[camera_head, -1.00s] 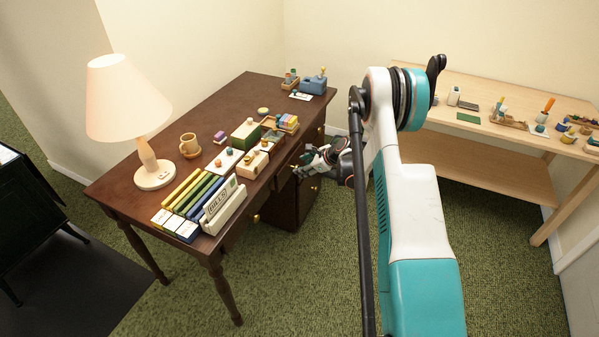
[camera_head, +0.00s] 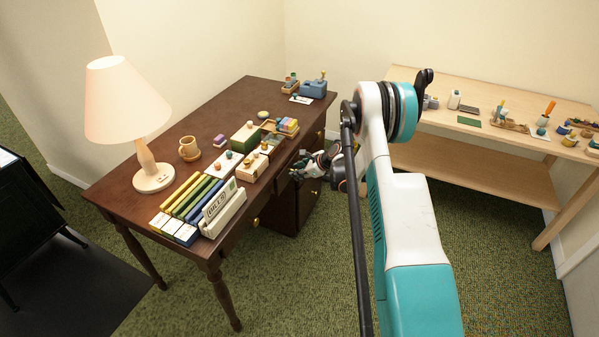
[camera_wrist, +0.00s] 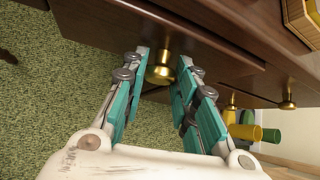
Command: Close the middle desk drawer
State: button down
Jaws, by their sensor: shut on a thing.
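The dark brown wooden desk (camera_head: 235,100) stands at left centre in the head view, with a pedestal of drawers (camera_head: 285,208) at its right end. My gripper (camera_head: 298,172) is at the front of that pedestal. In the wrist view my gripper's teal-padded fingers (camera_wrist: 158,66) lie on either side of a brass knob (camera_wrist: 160,73), closed on it. The dark drawer front (camera_wrist: 125,25) is just behind the knob. My arm and gripper hide part of the drawer fronts, so I cannot tell how far the middle drawer stands out.
More brass knobs (camera_wrist: 288,104) show at right in the wrist view. A light wooden table (camera_head: 470,170) stands at right. Green carpet (camera_head: 300,285) in front is clear.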

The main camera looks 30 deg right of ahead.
jog(key=shift+w+a, duration=0.85)
jog(key=shift+w, duration=0.25)
jog(key=c, duration=1.3)
grip_release()
jog(key=shift+r, duration=0.1)
jog(key=v, duration=1.2)
jog(key=s+a+r+n+g+h+p, duration=0.1)
jog(key=s+a+r+n, duration=0.55)
jog(key=a+r, duration=0.4)
jog(key=s+a+r+n+g+h+p, duration=0.1)
jog(key=s+a+r+n, duration=0.6)
jog(key=r, duration=0.7)
jog(key=s+a+n, duration=0.2)
jog(key=s+n, duration=0.2)
jog(key=s, duration=0.4)
jog(key=s+a+r+n+h+b, duration=0.1)
jog(key=s+a+n, duration=0.1)
jog(key=s+n, duration=0.3)
jog(key=s+a+n+b, duration=0.1)
jog(key=s+a+n, duration=0.2)
jog(key=s, duration=0.8)
jog(key=shift+s+a+r+n+h, duration=0.15)
jog(key=shift+r+n+h, duration=0.25)
jog(key=shift+n, duration=0.45)
